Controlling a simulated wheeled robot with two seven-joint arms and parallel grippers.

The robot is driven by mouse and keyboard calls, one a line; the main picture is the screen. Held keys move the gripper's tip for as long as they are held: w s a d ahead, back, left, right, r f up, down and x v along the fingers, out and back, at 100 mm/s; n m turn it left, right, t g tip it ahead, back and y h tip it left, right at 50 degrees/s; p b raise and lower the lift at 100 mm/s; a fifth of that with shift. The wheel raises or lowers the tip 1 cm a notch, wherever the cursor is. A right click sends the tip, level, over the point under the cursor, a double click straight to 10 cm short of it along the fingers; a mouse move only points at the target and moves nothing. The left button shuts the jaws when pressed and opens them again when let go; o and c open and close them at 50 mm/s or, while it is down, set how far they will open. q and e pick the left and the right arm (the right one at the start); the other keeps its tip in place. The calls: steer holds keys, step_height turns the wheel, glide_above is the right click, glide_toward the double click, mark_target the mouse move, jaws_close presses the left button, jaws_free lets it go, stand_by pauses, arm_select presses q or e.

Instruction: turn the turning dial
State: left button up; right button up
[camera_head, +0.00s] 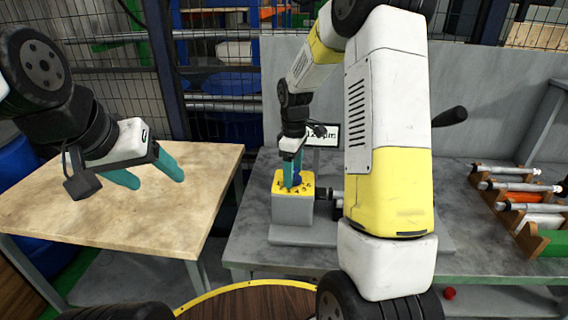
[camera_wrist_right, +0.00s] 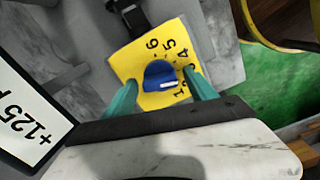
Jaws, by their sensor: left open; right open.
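The turning dial is a blue knob (camera_wrist_right: 160,77) on a yellow numbered plate (camera_wrist_right: 140,65), on top of a grey box (camera_head: 292,210). In the head view the knob (camera_head: 297,176) is partly hidden by my right gripper (camera_head: 291,183). The right gripper is open, its teal fingers on either side of the knob; in the right wrist view the fingers (camera_wrist_right: 162,95) flank it, and I cannot tell whether they touch it. My left gripper (camera_head: 152,180) is open and empty above the wooden table at the left.
A display sign (camera_head: 324,135) stands just behind the dial box; it reads "+125" in part in the wrist view. The wooden table (camera_head: 120,215) is clear. A rack (camera_head: 520,215) with several metal shafts stands at the right.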

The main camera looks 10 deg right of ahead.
steer(key=c, duration=1.3)
steer(key=shift+m, duration=2.9)
steer(key=o, duration=1.3)
